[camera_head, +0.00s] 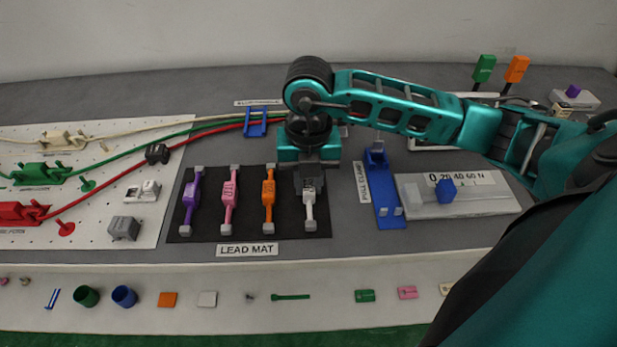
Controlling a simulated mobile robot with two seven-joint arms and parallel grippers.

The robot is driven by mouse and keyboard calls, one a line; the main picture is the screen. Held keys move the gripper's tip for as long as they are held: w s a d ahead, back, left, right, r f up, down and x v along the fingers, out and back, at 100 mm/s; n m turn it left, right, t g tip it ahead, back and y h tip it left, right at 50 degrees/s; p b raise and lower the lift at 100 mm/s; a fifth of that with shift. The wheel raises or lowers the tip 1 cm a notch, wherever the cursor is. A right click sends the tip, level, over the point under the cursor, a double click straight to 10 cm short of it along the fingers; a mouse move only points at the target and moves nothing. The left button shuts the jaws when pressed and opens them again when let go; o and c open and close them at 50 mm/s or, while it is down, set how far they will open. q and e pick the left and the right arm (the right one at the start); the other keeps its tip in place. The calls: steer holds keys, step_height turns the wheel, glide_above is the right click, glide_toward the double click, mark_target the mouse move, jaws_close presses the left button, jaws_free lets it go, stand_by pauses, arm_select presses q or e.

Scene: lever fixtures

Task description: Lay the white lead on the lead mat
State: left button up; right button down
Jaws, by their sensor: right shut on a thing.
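The white lead (309,209) is at the right end of the black lead mat (250,222), lying lengthwise like the others, with grey ends. My right gripper (309,186) is over its far part and shut on it, pointing down. The gripper hides the lead's far end. Purple (191,203), pink (229,200) and orange (268,199) leads lie side by side on the mat to the left. Whether the white lead touches the mat or is slightly above it, I cannot tell. My left gripper is not in view.
A blue pull clamp (381,190) and a grey force gauge block (460,200) stand right of the mat. A white pegboard (85,215) with green, red and white cables is at left. Small parts lie along the front ledge (330,312).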

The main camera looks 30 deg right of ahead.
steer(key=shift+c, duration=2.1)
jaws_free()
steer(key=shift+r, duration=0.1)
steer(key=shift+r+p, duration=2.75)
steer(key=shift+r, duration=0.7)
steer(key=shift+s+f, duration=0.1)
